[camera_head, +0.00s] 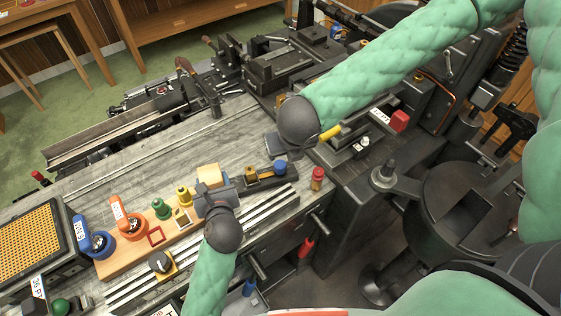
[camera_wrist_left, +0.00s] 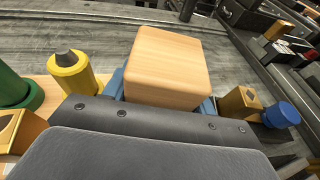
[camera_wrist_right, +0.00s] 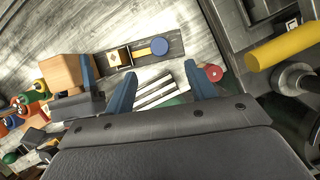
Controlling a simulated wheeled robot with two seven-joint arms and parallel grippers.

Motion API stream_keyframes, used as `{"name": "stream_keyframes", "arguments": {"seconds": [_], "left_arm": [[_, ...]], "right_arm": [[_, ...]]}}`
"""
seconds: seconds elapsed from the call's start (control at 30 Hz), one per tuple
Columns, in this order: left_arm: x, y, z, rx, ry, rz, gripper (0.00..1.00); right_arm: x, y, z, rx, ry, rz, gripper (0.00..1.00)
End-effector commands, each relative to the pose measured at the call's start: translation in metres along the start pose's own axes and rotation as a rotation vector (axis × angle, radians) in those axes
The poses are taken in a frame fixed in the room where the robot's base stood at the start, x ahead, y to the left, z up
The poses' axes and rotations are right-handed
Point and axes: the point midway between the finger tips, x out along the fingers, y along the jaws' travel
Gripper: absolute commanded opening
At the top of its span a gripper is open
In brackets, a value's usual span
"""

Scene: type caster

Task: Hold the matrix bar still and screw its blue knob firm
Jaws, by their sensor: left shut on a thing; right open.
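The matrix bar (camera_head: 265,179) is a dark bar with a brass block and a blue knob (camera_head: 280,167), lying on the grey bench. In the right wrist view the blue knob (camera_wrist_right: 159,46) sits at the bar's right part. My left gripper (camera_head: 214,197) is shut on a pale wooden block (camera_wrist_left: 165,65) at the bar's left end; its blue fingers flank the block. Whether block and bar are joined is hidden. My right gripper (camera_wrist_right: 160,80) is open and empty; the bar and knob lie beyond its fingertips. In the head view it hangs behind and above the knob.
A wooden board (camera_head: 130,256) with coloured parts lies to the left, beside a yellow grid tray (camera_head: 30,240). A red-topped piece (camera_head: 317,176) stands right of the bar, close to my right gripper. Metal rails run along the bench front; dark machinery stands behind and right.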

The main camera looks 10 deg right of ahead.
Motion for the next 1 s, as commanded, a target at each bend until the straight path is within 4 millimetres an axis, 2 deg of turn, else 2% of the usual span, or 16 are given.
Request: {"name": "stream_keyframes", "arguments": {"seconds": [0.6, 0.8, 1.0], "left_arm": [[0.000, 0.000, 0.000, 0.000, 0.001, 0.000, 0.33], [0.000, 0.000, 0.000, 0.000, 0.001, 0.000, 0.33], [0.000, 0.000, 0.000, 0.000, 0.001, -0.001, 0.33]], "right_arm": [[0.096, 0.001, 0.000, -0.001, 0.001, 0.001, 0.55], [0.111, 0.001, 0.000, -0.001, 0.000, 0.002, 0.55], [0.114, 0.001, 0.000, -0.001, -0.001, 0.003, 0.55]]}}
